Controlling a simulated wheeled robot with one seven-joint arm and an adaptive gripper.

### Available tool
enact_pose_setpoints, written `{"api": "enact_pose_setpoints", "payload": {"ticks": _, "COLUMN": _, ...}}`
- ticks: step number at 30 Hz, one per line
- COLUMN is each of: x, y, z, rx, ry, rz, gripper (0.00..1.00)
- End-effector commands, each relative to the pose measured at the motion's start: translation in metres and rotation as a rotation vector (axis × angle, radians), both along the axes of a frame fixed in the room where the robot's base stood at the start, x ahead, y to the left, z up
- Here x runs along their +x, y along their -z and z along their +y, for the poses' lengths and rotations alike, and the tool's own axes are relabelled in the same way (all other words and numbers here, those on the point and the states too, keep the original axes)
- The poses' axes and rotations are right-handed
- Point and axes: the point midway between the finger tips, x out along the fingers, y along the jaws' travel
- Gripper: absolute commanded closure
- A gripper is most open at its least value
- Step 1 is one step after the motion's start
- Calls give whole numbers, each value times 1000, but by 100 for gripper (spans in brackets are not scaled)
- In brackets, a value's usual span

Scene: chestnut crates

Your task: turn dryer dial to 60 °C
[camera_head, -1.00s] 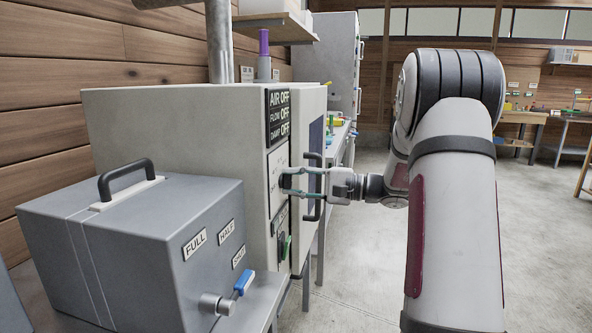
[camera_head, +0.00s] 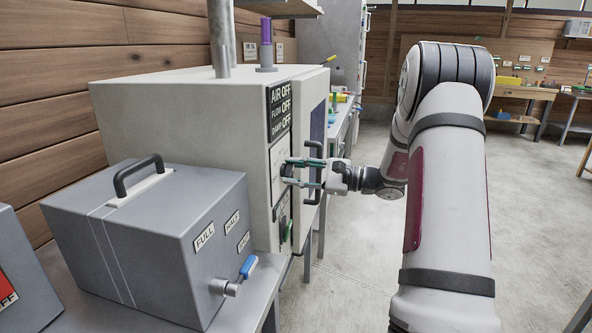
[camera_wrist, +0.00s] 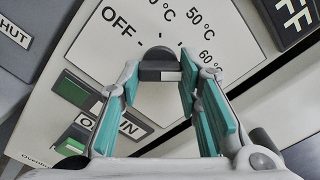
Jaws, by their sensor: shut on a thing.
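The dryer (camera_head: 190,105) is a large pale cabinet with a control panel on its front. Its dark round dial (camera_wrist: 158,54) shows in the wrist view, between printed marks OFF, 50 °C and 60 °C; another °C mark is partly cut off. My gripper (camera_wrist: 160,76) is shut on the dial, with a teal-padded finger on each side of it. In the head view my gripper (camera_head: 288,172) reaches the panel from the right, and the fingers mostly hide the dial. I cannot tell which mark the dial points to.
A black display (camera_head: 279,110) reads AIR OFF, FLOW OFF, DAMP OFF. A vertical black handle (camera_head: 313,150) stands close beside my fingers. Below the dial is a green rocker switch (camera_wrist: 78,92). A grey box (camera_head: 150,235) with a blue-handled valve stands in front. Floor at right is clear.

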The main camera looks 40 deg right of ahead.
Motion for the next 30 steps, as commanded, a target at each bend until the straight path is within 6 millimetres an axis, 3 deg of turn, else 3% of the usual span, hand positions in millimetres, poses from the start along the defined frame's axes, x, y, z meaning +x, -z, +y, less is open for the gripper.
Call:
{"api": "enact_pose_setpoints", "payload": {"ticks": 11, "x": 0, "y": 2, "z": 0, "rx": 2, "ry": 1, "rz": 6, "gripper": 96}}
{"api": "enact_pose_setpoints", "payload": {"ticks": 12, "x": 0, "y": 2, "z": 0, "rx": 2, "ry": 1, "rz": 6, "gripper": 62}}
{"api": "enact_pose_setpoints", "payload": {"ticks": 14, "x": 0, "y": 2, "z": 0, "rx": 1, "ry": 1, "rz": 5, "gripper": 48}}
{"api": "enact_pose_setpoints", "payload": {"ticks": 25, "x": -3, "y": 1, "z": -2, "rx": 1, "ry": 1, "rz": 2, "gripper": 48}}
{"api": "enact_pose_setpoints", "payload": {"ticks": 30, "x": -19, "y": 1, "z": -16, "rx": 1, "ry": 4, "rz": 2, "gripper": 48}}
